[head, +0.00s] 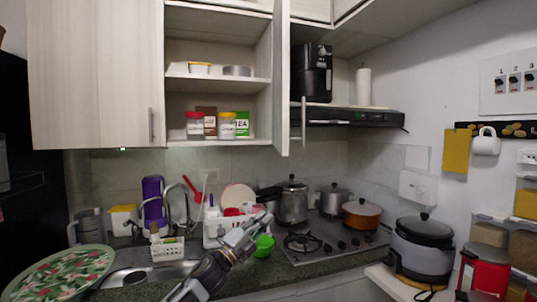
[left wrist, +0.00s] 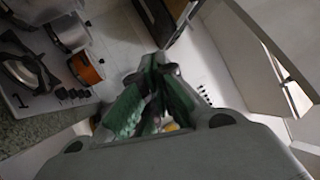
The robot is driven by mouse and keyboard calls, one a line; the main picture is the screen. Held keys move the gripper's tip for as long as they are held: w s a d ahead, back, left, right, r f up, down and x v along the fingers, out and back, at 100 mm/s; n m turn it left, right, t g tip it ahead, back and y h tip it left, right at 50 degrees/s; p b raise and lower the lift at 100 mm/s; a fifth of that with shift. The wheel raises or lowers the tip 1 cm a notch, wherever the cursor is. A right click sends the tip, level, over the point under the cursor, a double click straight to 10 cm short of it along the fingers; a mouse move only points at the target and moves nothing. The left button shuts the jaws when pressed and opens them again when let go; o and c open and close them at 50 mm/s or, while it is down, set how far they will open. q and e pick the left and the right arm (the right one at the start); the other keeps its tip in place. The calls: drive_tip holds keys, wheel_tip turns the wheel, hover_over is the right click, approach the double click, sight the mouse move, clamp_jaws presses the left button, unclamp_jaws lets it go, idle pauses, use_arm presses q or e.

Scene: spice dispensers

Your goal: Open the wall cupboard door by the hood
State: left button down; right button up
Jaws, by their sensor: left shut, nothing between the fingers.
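The wall cupboard by the hood stands open, with its shelves (head: 215,84) in plain sight. Its pale door (head: 282,75) is swung out toward me and shows nearly edge-on, with a vertical metal handle (head: 303,118) on its right face. The black hood (head: 350,117) is just right of the door. My left gripper (head: 262,218) is below the door, over the counter by the dish rack, apart from the handle. It is shut and empty; its green-padded fingers show in the left wrist view (left wrist: 155,95). My right gripper is not in view.
Jars and boxes stand on the cupboard's lower shelf. A closed cupboard door (head: 95,75) is at left. Below are a white dish rack (head: 225,230), a green bowl (head: 264,246), a steel pressure cooker (head: 292,202) and an orange pot (head: 362,213) on the stove.

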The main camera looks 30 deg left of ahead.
use_arm(q)
drive_tip(key=s+r+m+g+h, duration=0.3)
drive_tip(key=r+m+h, duration=0.3)
drive_tip(key=r+m, duration=0.25)
drive_tip(key=s+r+m+g+h, duration=0.2)
drive_tip(key=r+m+g+h, duration=0.25)
drive_tip(key=r+m, duration=0.35)
drive_tip(key=s+a+r+m+g, duration=0.5)
drive_tip(key=s+r+m, duration=0.1)
drive_tip(key=s+m, duration=0.3)
drive_tip(key=shift+s+a+y, duration=0.25)
drive_tip(key=shift+y, duration=0.1)
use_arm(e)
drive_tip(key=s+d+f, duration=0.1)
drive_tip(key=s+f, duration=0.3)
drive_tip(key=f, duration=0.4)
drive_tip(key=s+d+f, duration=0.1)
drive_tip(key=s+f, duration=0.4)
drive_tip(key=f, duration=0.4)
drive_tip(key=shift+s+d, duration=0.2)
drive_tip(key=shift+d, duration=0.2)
use_arm(q)
drive_tip(key=shift+w+d+r+m, duration=0.1)
drive_tip(key=shift+r+m, duration=0.05)
drive_tip(key=shift+m, duration=0.1)
